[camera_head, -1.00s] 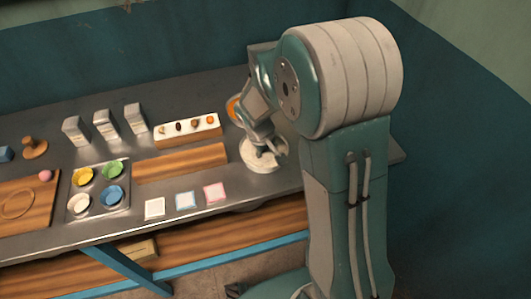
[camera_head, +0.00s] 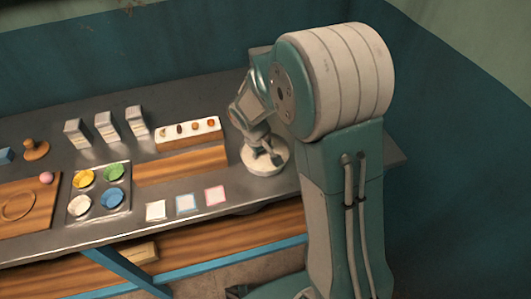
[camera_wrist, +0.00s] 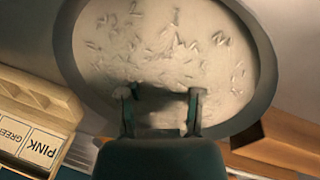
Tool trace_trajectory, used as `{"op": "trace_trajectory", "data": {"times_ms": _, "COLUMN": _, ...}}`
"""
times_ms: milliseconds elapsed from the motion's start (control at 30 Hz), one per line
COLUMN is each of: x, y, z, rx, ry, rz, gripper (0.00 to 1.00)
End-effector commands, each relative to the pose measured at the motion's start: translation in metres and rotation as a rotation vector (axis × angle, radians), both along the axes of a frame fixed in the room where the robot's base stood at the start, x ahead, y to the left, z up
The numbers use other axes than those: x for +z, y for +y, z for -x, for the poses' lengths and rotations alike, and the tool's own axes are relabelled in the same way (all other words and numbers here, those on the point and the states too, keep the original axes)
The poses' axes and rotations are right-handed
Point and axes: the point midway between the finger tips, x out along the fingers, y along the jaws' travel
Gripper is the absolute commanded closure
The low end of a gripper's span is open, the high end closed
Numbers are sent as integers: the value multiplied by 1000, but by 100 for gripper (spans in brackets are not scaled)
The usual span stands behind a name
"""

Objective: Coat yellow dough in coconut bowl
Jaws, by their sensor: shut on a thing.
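The coconut bowl (camera_head: 249,161) is a round pale dish at the right end of the table. In the wrist view the bowl (camera_wrist: 268,62) has a grey rim and is full of white flakes. My gripper (camera_head: 269,153) points down over the bowl. In the wrist view my gripper (camera_wrist: 161,100) is shut on a blurred, pale piece of dough (camera_wrist: 162,108), held at or just above the flakes. No yellow shows on it, and I cannot tell whether it touches the flakes.
Left of the bowl is a wooden block with a row of small toppings (camera_head: 195,129). A metal tray (camera_head: 98,192) holds coloured cups. Several cartons (camera_head: 107,126) stand behind. A pink ball (camera_head: 46,178) sits on a wooden board. Three small square cards lie in front.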

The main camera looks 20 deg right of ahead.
Motion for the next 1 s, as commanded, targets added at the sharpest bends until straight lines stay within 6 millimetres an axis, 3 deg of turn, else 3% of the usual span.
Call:
{"op": "trace_trajectory", "data": {"times_ms": 433, "x": 2, "y": 2, "z": 4, "rx": 0, "ry": -1, "rz": 0, "gripper": 87}}
{"op": "trace_trajectory", "data": {"times_ms": 1000, "x": 31, "y": 2, "z": 4, "rx": -1, "ry": -1, "rz": 0, "gripper": 87}}
